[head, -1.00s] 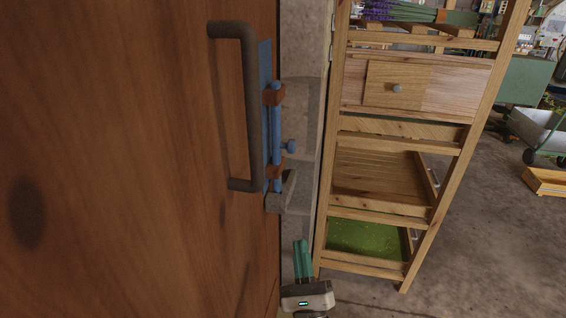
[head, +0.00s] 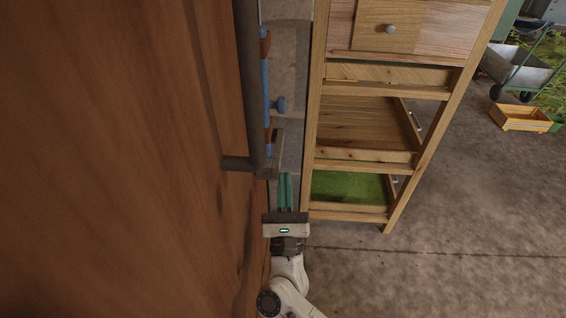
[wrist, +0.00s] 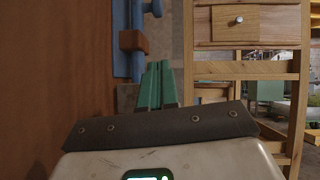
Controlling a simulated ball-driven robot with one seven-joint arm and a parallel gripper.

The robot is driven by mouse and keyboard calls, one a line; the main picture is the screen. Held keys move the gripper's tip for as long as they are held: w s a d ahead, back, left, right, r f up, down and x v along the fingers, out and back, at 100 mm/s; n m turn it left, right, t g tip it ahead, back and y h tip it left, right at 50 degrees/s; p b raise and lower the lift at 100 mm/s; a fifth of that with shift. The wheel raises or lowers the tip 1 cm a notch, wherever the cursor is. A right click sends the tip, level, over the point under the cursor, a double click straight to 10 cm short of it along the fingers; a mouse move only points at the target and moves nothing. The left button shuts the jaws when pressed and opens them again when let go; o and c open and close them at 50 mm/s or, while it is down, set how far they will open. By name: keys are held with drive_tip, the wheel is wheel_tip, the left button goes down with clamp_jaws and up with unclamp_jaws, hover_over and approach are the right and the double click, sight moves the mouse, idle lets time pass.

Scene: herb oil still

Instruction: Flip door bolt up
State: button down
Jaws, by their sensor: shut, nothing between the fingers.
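The blue door bolt (head: 265,92) runs upright along the right edge of the brown wooden door (head: 120,150), in rust-coloured brackets. Its small blue knob (head: 279,104) sticks out to the right; in the wrist view the knob (wrist: 155,8) is at the top edge, above and near my fingers. A dark grey door handle (head: 249,90) stands just left of the bolt. My gripper (head: 286,176) has green fingers, shut and empty, pointing up just below the bolt's lower end. In the wrist view the fingers (wrist: 156,70) are together, right of the lower bracket (wrist: 133,41).
A wooden shelf rack (head: 318,110) with a drawer stands close on the right. A yellow crate (head: 521,118) and a metal cart (head: 520,68) are farther right. The concrete floor (head: 430,220) right of my arm is clear.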

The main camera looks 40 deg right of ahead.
sight(281, 102)
drive_tip(key=s+a+r+p+x, duration=0.1)
drive_tip(key=r+p+x, duration=0.1)
drive_tip(key=x, duration=0.9)
drive_tip(key=shift+w+r+p, duration=0.15)
drive_tip(key=shift+r+p, duration=0.15)
drive_tip(key=shift+p, duration=0.4)
wheel_tip(281, 102, up, 7)
drive_tip(key=p, duration=0.3)
drive_tip(key=shift+a+f+p, duration=0.1)
drive_tip(key=shift+f+p, duration=0.05)
drive_tip(key=shift+p, duration=0.25)
